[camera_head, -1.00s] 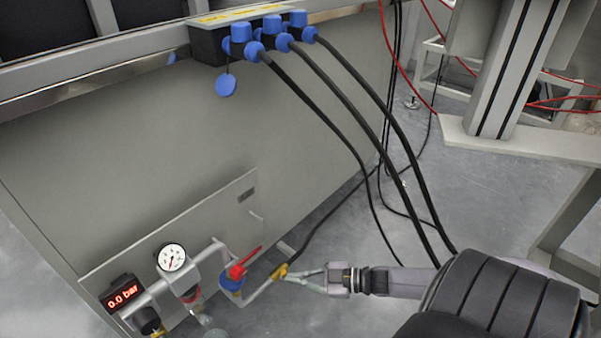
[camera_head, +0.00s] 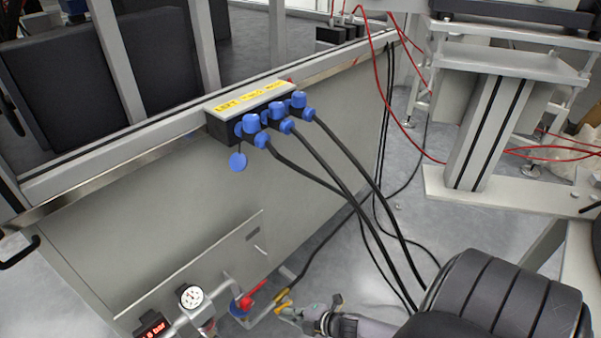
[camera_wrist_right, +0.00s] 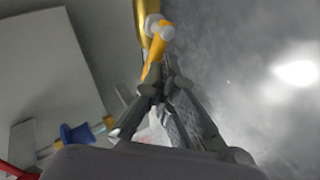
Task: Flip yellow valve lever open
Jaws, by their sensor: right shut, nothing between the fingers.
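The yellow valve lever (camera_head: 281,304) is on the pipework low on the grey cabinet, right of the red lever. In the right wrist view the yellow lever (camera_wrist_right: 157,48) stands just beyond my fingertips, beside a brass-coloured pipe part. My right gripper (camera_head: 286,312) is shut and empty, with its tips close to the lever; the right wrist view (camera_wrist_right: 166,72) also shows it. I cannot tell whether the tips touch the lever. My left gripper is out of view.
A red lever (camera_head: 255,290) on a blue valve body, a round gauge (camera_head: 191,297) and a red-lit bar display (camera_head: 152,327) lie to the left. Black cables (camera_head: 345,180) hang from blue connectors (camera_head: 256,125).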

